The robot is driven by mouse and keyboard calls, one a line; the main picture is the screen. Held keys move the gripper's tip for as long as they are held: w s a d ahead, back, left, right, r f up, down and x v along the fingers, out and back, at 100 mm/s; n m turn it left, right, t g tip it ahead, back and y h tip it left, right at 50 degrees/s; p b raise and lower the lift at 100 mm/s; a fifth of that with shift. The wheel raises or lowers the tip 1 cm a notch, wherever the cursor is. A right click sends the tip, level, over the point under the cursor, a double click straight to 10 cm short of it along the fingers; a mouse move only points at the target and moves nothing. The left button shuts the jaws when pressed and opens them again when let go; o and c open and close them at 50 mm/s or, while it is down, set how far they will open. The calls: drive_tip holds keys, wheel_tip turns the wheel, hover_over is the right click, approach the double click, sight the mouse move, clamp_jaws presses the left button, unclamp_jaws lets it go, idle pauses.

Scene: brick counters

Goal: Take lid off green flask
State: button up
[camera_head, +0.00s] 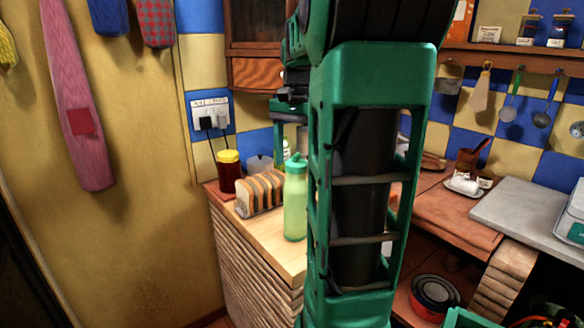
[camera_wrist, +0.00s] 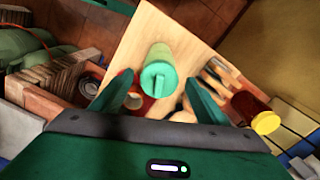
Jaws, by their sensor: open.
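The green flask (camera_head: 295,208) stands upright on the wooden counter, pale green with a teal lid (camera_head: 296,164) on top. In the wrist view the lid (camera_wrist: 157,82) is seen from above, with a raised bar across it, and hides most of the flask body (camera_wrist: 160,54). My gripper (camera_wrist: 160,97) is open and empty, one finger to the left of the lid and one to the right. In the picture the lid lies between the fingers; I see no contact, and the height gap is hard to tell. In the head view my gripper is partly hidden by my own green column.
Sliced bread (camera_head: 261,192) and a dark red jar with a yellow lid (camera_head: 229,172) stand left of the flask. The jar (camera_wrist: 252,112) is right of my gripper in the wrist view. A wall socket with plugs (camera_head: 210,115) is behind. Bare counter (camera_head: 275,246) lies in front of the flask.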

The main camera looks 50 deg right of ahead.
drive_tip(key=c, duration=1.1)
drive_tip(key=shift+c, duration=0.3)
